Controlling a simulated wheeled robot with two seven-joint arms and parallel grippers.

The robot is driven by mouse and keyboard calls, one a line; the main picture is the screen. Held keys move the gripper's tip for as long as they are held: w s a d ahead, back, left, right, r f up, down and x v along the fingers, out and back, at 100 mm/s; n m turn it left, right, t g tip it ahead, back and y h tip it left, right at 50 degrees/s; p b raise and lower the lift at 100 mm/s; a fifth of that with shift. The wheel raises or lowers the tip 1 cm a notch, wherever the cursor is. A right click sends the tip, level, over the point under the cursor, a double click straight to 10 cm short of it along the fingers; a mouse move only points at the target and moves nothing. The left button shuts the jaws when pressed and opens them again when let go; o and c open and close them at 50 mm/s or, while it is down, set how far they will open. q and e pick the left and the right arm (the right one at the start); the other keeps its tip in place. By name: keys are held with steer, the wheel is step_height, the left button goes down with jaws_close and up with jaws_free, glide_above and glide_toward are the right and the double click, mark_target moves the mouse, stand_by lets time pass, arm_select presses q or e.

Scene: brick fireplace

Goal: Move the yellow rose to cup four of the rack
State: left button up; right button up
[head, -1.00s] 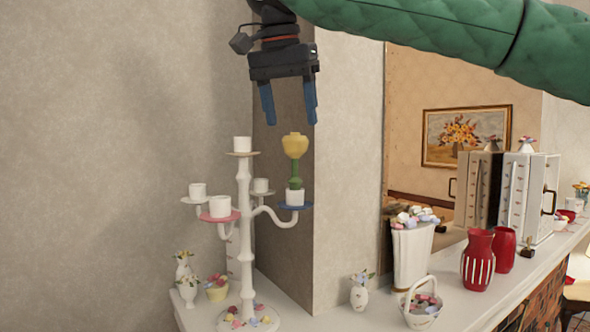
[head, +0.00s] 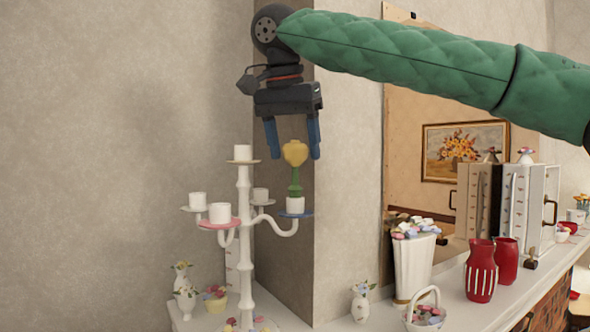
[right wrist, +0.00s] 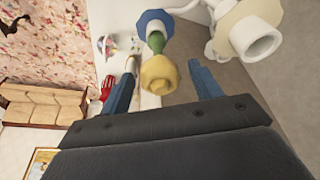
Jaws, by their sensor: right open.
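The yellow rose (head: 295,153) stands upright on its green stem in a white cup on the blue dish (head: 297,214) at the right of the white rack (head: 244,215). My right gripper (head: 293,152) is open, pointing down, with its blue fingers on either side of the rose head in the head view. In the right wrist view the rose (right wrist: 158,74) shows between the fingertips, apart from both. Other cups stand on the rack: one at the top (head: 242,152), one on the pink dish (head: 220,213), and others at left and back. No cup numbers are readable. My left gripper is not in view.
The rack stands on a white mantel beside a wall corner (head: 285,260). To the right are a white vase of sweets (head: 412,262), a basket (head: 424,312), red vases (head: 481,270) and upright panels (head: 525,210). Small flower vases stand at left.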

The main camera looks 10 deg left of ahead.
stand_by(0.8)
steer(key=shift+p, duration=0.3)
steer(key=c, duration=0.8)
